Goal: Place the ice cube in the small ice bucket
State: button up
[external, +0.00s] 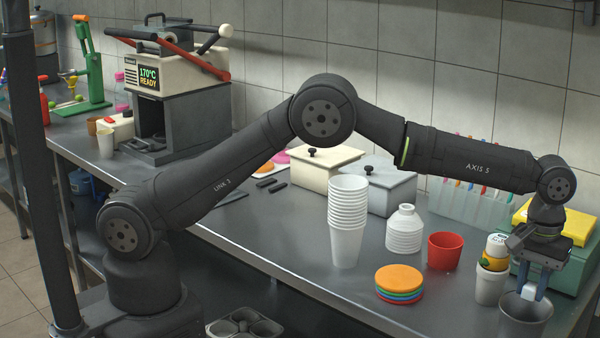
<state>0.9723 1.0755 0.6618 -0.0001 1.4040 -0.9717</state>
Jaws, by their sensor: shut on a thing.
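My gripper (532,287) points down at the far right of the table, with its pale blue-grey fingers at the mouth of a dark grey bucket (524,322), which looks like the small ice bucket. The fingertips overlap the bucket's opening in this view. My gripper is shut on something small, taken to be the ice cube. The cube itself is too small and too hidden by the fingers to make out clearly. I cannot tell whether it is above the rim or just inside. The bucket stands upright, its lower part cut off by the picture edge.
A white cup holding a yellow-and-white bottle (495,252) stands close left of the bucket. Further left are a red cup (444,251), stacked coloured discs (399,281), a white ribbed bottle (404,231) and tall stacked white cups (347,222). A green box with a yellow top (555,222) stands behind.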

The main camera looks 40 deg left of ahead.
aim_at(528, 299)
jog(key=shift+f, duration=1.8)
jog(key=o, duration=1)
jog(key=shift+r, duration=3.5)
